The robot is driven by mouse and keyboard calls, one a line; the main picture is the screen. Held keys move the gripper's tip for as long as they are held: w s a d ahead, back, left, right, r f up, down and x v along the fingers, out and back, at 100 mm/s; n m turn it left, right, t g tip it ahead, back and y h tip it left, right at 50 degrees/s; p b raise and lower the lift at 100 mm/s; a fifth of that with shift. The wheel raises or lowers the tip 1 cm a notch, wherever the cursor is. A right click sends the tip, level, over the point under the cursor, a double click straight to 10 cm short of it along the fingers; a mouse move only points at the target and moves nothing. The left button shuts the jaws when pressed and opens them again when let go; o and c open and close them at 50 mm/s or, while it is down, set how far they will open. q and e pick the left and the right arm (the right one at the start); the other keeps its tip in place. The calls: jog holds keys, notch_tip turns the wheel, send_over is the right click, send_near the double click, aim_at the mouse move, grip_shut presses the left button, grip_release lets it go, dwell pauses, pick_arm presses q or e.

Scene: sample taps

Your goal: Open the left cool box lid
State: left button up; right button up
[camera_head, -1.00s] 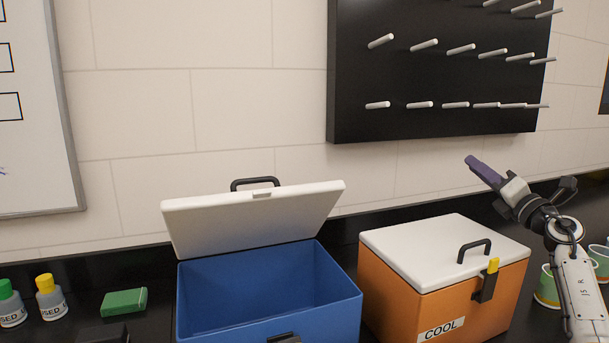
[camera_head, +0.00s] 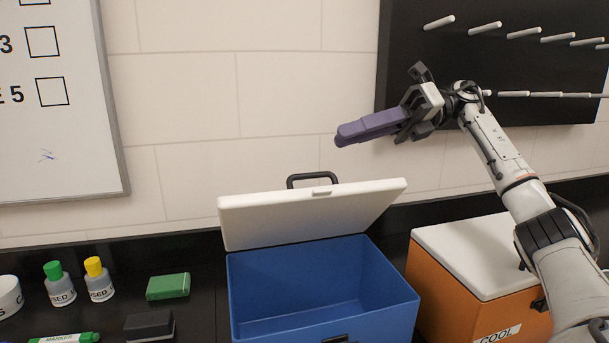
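The left cool box (camera_head: 320,290) is blue and stands on the black counter. Its white lid (camera_head: 312,213) is raised and tilted back towards the wall, with a black handle (camera_head: 312,181) on it. The box's inside shows and looks empty. My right gripper (camera_head: 345,134) is in the air above and behind the raised lid, pointing left, apart from it. Its purple fingers lie together with no gap visible, and I see nothing held. My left gripper is not in view.
An orange cool box (camera_head: 475,301) with its white lid (camera_head: 470,250) down stands to the right, partly hidden by my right arm. A black peg board (camera_head: 430,62) hangs behind.

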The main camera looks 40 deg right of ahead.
aim_at(314, 175)
jog(key=a+f+n+g, duration=0.1)
jog(key=a, duration=0.2)
jog(key=a+f+n+g+b, duration=0.1)
jog(key=a+f, duration=0.1)
jog(key=a, duration=0.2)
jog(key=a+f+g+b, duration=0.1)
jog(key=a+f, duration=0.1)
jog(key=a, duration=0.1)
jog(key=shift+s+a+n, duration=0.3)
jog(key=shift+s+n, duration=0.05)
jog(key=shift+n, duration=0.05)
grip_shut()
jog(key=shift+d, duration=0.1)
dwell(1.1)
